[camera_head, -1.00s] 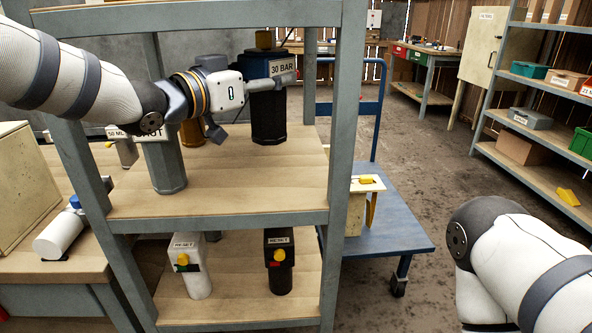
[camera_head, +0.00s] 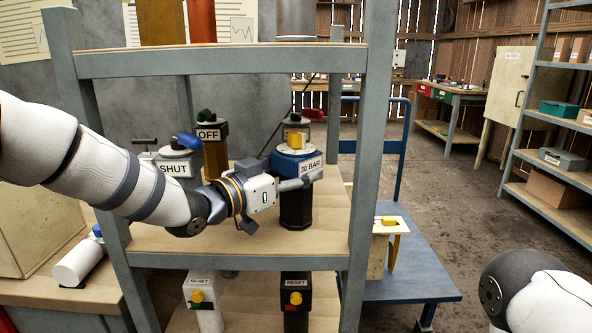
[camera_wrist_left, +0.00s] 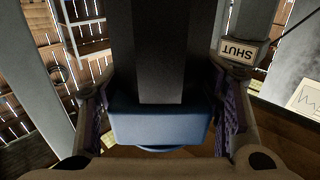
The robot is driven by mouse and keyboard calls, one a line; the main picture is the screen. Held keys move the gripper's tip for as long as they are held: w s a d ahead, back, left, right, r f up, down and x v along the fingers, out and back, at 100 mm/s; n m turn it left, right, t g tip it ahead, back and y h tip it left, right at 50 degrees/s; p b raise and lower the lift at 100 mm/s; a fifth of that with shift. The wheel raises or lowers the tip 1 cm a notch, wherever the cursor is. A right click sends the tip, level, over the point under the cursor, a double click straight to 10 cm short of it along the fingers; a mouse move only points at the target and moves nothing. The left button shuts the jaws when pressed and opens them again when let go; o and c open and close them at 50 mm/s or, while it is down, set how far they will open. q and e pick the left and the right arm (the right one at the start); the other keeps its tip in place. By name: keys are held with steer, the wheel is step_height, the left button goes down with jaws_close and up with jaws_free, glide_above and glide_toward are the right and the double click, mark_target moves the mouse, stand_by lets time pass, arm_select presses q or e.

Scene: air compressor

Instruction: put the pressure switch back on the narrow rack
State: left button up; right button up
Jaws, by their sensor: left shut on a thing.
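The pressure switch is probably the dark post with a blue head (camera_head: 297,160) and a "30 BAR" label; a yellow part shows on top. It is over the middle board of the grey-framed rack (camera_head: 230,248), slightly tilted. Whether its base touches the board cannot be told. My left gripper (camera_head: 303,181) reaches in from the left and is shut on it, just below or at the blue head. In the left wrist view the blue head (camera_wrist_left: 160,128) sits between the two fingers (camera_wrist_left: 162,105). Only part of my right arm shows, at lower right; its gripper is out of view.
A "SHUT" unit (camera_head: 178,165) with a blue handle and an "OFF" unit (camera_head: 212,140) with a green knob stand left of the switch. Two "RESET" units (camera_head: 203,300) (camera_head: 296,300) are on the lower board. Rack posts stand either side. A blue cart (camera_head: 405,285) is right.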

arm_select(q)
steer(key=o, duration=1.8)
steer(key=shift+o, duration=0.2)
steer(key=shift+s+a+r, duration=0.1)
steer(key=p+v, duration=0.1)
steer(key=v, duration=1)
steer(key=shift+s+a+p, duration=0.25)
steer(key=shift+s+p, duration=0.05)
steer(key=shift+p, duration=0.05)
arm_select(e)
steer(key=shift+w+r+t, duration=0.5)
steer(key=shift+w+r, duration=0.6)
steer(key=shift+w, duration=0.05)
